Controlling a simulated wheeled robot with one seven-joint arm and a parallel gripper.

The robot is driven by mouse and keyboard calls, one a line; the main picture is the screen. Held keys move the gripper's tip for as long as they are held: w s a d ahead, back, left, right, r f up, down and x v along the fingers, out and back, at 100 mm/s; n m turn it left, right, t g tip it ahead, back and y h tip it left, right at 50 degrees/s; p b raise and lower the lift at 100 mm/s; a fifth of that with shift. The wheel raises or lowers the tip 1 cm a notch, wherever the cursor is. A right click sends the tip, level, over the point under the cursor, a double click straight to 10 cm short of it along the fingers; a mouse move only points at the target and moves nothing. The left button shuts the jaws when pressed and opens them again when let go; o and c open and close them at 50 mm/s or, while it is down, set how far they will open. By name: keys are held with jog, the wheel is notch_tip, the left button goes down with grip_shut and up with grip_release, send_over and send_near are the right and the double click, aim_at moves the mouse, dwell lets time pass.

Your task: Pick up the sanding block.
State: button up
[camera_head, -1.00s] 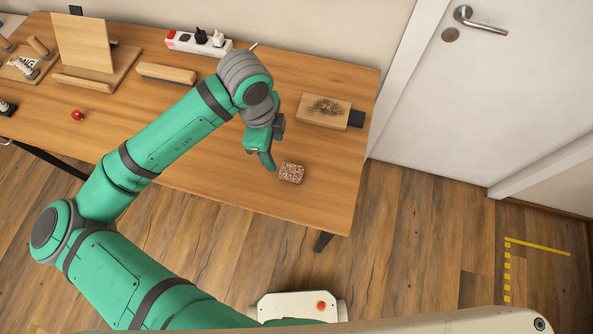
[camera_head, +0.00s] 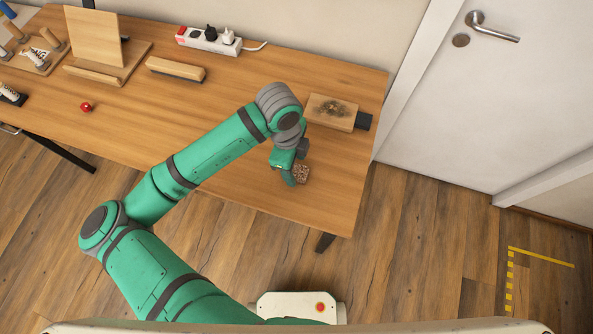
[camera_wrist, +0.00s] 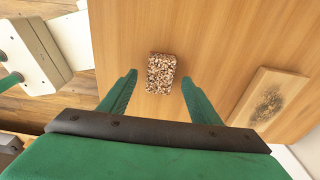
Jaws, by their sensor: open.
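The sanding block is a small speckled brown-and-white block (camera_head: 302,173) lying on the wooden table near its front right part. In the head view my gripper (camera_head: 290,178) is over or just beside it and hides part of it. In the wrist view the block (camera_wrist: 161,73) lies ahead of my gripper (camera_wrist: 159,85), roughly centred between the two green fingertips. The fingers are spread apart with a gap on each side of the block. Nothing is held.
A wooden board with a dark dusty patch (camera_head: 331,112) lies behind the block, with a dark piece (camera_head: 363,121) at its right end. A wood-backed brush (camera_head: 175,70) and a power strip (camera_head: 208,41) are farther back. The table (camera_head: 230,190) is clear around the block.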

jog(key=shift+d+f, duration=0.1)
jog(key=shift+f, duration=0.65)
jog(key=shift+c, duration=0.6)
jog(key=c, duration=1)
jog(key=shift+c, duration=0.2)
jog(key=shift+r, duration=0.1)
